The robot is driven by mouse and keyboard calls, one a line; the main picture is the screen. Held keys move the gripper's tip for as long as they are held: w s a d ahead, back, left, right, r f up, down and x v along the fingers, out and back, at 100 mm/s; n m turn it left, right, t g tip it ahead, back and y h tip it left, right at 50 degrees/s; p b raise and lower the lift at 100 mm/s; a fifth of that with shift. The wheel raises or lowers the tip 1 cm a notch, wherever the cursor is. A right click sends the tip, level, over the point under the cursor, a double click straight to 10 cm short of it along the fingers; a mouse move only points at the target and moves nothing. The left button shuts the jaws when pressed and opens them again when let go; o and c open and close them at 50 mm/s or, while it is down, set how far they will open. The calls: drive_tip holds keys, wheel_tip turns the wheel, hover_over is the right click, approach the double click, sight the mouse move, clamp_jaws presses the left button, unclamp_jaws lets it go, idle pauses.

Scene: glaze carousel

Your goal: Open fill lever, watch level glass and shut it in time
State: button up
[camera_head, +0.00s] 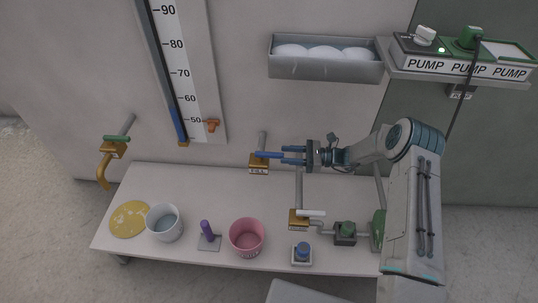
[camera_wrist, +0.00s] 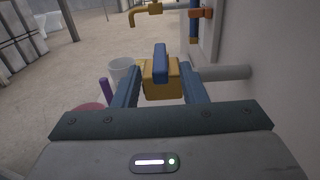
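The fill lever (camera_head: 267,154) is a blue bar on a brass valve labelled FILL (camera_head: 259,170), on a pipe from the wall. It lies across the pipe, its free end pointing right toward my gripper (camera_head: 293,155). In the wrist view the lever (camera_wrist: 160,62) and brass valve body (camera_wrist: 160,85) show between my open fingers (camera_wrist: 158,72). I cannot tell whether a finger touches the lever. The level glass (camera_head: 168,70) stands against the wall beside a numbered scale (camera_head: 188,80). Its blue column (camera_head: 177,122) tops out between 50 and 60. An orange marker (camera_head: 212,125) sits near 50.
A brass tap (camera_head: 108,160) is left. A grey tray (camera_head: 325,68) and pump shelf (camera_head: 455,66) hang above.

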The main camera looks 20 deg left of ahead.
sight(269, 153)
drive_tip(key=b+x, duration=0.1)
drive_tip(key=x, duration=0.6)
clamp_jaws()
